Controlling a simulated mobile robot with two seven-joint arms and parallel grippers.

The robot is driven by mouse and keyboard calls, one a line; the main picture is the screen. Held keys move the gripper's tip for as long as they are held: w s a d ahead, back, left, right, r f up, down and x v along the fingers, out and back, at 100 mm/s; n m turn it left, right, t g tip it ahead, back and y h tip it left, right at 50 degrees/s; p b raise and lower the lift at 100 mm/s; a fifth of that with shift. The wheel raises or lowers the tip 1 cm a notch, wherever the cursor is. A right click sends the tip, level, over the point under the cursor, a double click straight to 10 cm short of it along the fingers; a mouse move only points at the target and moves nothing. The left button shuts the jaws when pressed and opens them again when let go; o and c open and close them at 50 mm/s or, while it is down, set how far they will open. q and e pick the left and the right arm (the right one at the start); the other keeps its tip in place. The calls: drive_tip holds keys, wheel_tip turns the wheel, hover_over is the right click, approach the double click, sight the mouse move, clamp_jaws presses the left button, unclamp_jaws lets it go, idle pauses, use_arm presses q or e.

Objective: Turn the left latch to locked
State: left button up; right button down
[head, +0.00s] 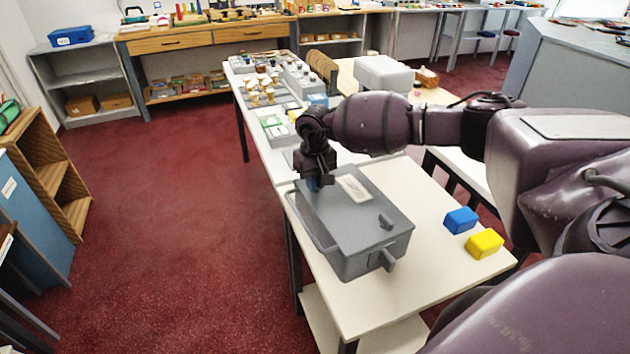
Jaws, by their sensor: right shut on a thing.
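A grey case (352,228) with a pale label (355,188) on its lid lies closed on the white table. One dark grey latch (386,221) shows on the lid near its right end. My right gripper (317,182) points down at the lid's far left part and is shut on the left latch there. The fingers hide most of that latch, so its exact angle cannot be told. My left gripper is not in view.
A blue block (461,220) and a yellow block (485,244) stand on the white table (440,195) right of the case. Trays and small goods fill the table behind. My right arm spans the right side. Red floor is clear on the left.

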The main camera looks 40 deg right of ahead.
drive_tip(key=shift+m, duration=0.4)
drive_tip(key=shift+a+m+b, duration=0.1)
drive_tip(key=shift+m+b, duration=0.25)
drive_tip(key=shift+m, duration=0.55)
drive_tip(key=m, duration=0.2)
drive_tip(key=shift+a+m, duration=0.1)
drive_tip(key=shift+m, duration=0.3)
drive_tip(key=m, duration=0.3)
drive_tip(key=shift+w+m+b, duration=0.15)
drive_tip(key=shift+m+b, duration=0.15)
drive_tip(key=shift+b, duration=0.1)
drive_tip(key=m, duration=0.2)
drive_tip(key=shift+w+a+m, duration=0.1)
drive_tip(key=shift+m, duration=0.2)
drive_tip(key=m, duration=0.3)
drive_tip(key=shift+w+m, duration=0.1)
drive_tip(key=shift+m, duration=0.2)
drive_tip(key=shift+w+m, duration=0.1)
drive_tip(key=shift+m, duration=1.3)
